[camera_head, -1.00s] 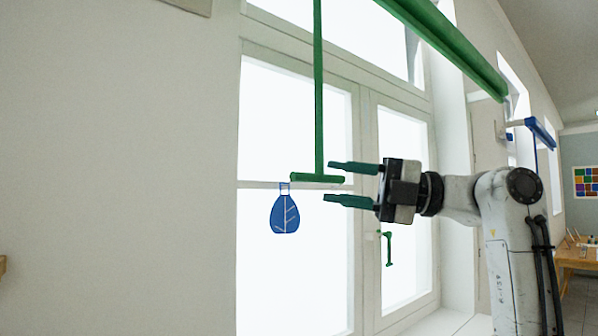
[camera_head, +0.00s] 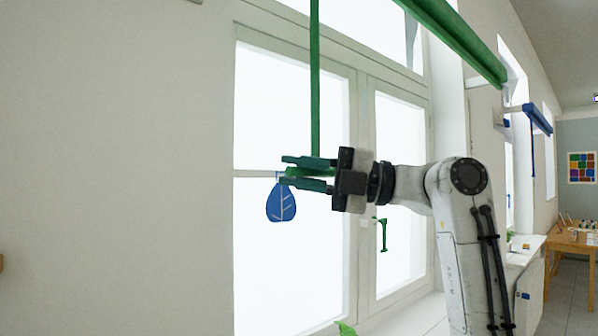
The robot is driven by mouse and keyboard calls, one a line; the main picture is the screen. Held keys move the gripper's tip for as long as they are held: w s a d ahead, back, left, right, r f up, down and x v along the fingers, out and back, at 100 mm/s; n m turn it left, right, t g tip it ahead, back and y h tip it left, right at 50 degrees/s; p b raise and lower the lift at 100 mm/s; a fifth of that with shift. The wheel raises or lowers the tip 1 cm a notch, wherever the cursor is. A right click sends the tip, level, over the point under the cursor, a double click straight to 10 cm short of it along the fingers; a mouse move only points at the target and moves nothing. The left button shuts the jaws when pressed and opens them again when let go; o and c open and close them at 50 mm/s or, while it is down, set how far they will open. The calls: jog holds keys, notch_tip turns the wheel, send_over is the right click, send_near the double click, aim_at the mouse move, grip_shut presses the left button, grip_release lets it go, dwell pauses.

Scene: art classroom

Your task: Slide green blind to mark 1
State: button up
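The green blind (camera_head: 452,38) is a long green roll above the window. A green strap (camera_head: 314,90) hangs down in front of the glass and ends in a short horizontal green pull bar (camera_head: 306,171). My gripper (camera_head: 290,172) has its two dark green fingers above and below this bar, close against it, and appears shut on it. Part of the bar is hidden by the fingers. A blue leaf-shaped tag (camera_head: 281,203) shows just below the fingertips. No mark labelled 1 can be read.
The white-framed window (camera_head: 362,190) is behind my gripper, with a green handle (camera_head: 382,235) on its frame. Bare wall (camera_head: 120,170) fills the left. A blue blind (camera_head: 537,118) and a wooden table (camera_head: 572,243) are far right. A green leaf tip (camera_head: 345,328) shows at the bottom.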

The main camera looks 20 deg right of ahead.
grip_shut()
jog(key=shift+f, duration=0.2)
notch_tip(320, 180, down, 25)
jog(key=b, duration=2.2)
jog(key=shift+r, duration=0.15)
jog(key=shift+o, duration=2)
grip_release()
jog(key=b+v, duration=0.1)
jog(key=v, duration=0.9)
jog(key=shift+s+d, duration=0.2)
jog(key=shift+d, duration=0.15)
